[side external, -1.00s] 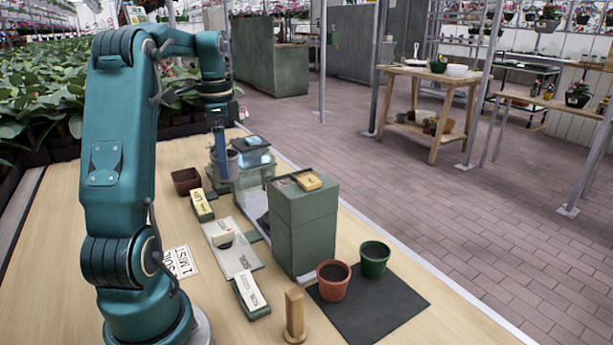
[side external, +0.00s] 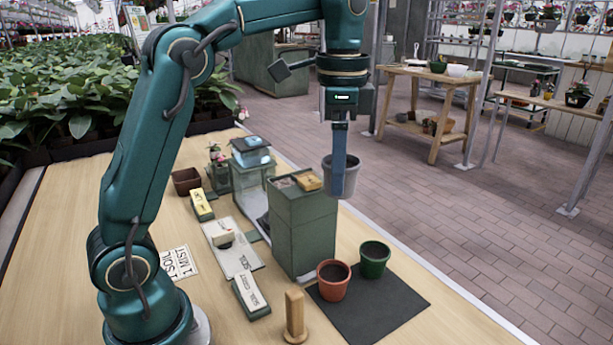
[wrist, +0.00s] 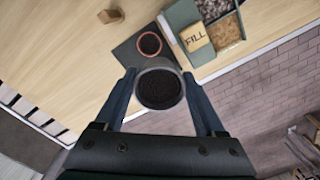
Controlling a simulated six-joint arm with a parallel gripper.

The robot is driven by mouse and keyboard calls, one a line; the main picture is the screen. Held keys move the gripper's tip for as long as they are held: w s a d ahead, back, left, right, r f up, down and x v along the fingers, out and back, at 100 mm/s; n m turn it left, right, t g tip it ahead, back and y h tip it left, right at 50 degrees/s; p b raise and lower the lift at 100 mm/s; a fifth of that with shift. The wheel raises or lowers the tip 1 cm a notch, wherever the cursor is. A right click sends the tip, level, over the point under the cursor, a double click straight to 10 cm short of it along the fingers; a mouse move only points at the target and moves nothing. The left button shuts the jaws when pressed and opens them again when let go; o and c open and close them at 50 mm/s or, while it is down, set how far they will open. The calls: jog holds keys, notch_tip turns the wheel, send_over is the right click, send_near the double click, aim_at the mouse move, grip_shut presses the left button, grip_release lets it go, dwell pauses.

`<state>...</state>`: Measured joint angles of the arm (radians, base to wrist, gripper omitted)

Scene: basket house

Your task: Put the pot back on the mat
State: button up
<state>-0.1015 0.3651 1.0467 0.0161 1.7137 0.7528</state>
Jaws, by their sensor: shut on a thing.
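My gripper (side external: 338,178) is shut on a grey pot (side external: 349,180) full of dark soil. It holds the pot upright in the air, at the far right side of the tall green box. In the wrist view the grey pot (wrist: 160,88) sits between the two fingers. The black mat (side external: 345,325) lies on the table at the front right. An orange pot (side external: 334,283) and a green pot (side external: 374,262) with soil stand on its back part. In the wrist view, the orange pot (wrist: 149,44) shows beyond the held pot; the green pot is not visible.
The tall green box (side external: 303,228), with a yellow FILL block (side external: 308,180) on top, stands beside the mat. A wooden peg (side external: 294,315) stands left of the mat. The mat's front is bare. The table edge runs along its right.

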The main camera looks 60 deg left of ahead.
jog(key=shift+w+d+f+m, duration=0.55)
jog(key=shift+d+f+m, duration=0.85)
jog(key=shift+f, duration=1.8)
jog(key=shift+w+d+f+m, duration=0.6)
jog(key=shift+d+f+m, duration=0.85)
jog(key=shift+f, duration=1.7)
jog(key=shift+w+d+f+m, duration=0.75)
jog(key=shift+d+f, duration=1.05)
jog(key=shift+f, duration=1.4)
jog(key=shift+s+f, duration=0.2)
jog(key=shift+f, duration=0.05)
jog(key=o, duration=1.5)
jog(key=shift+r, duration=4.05)
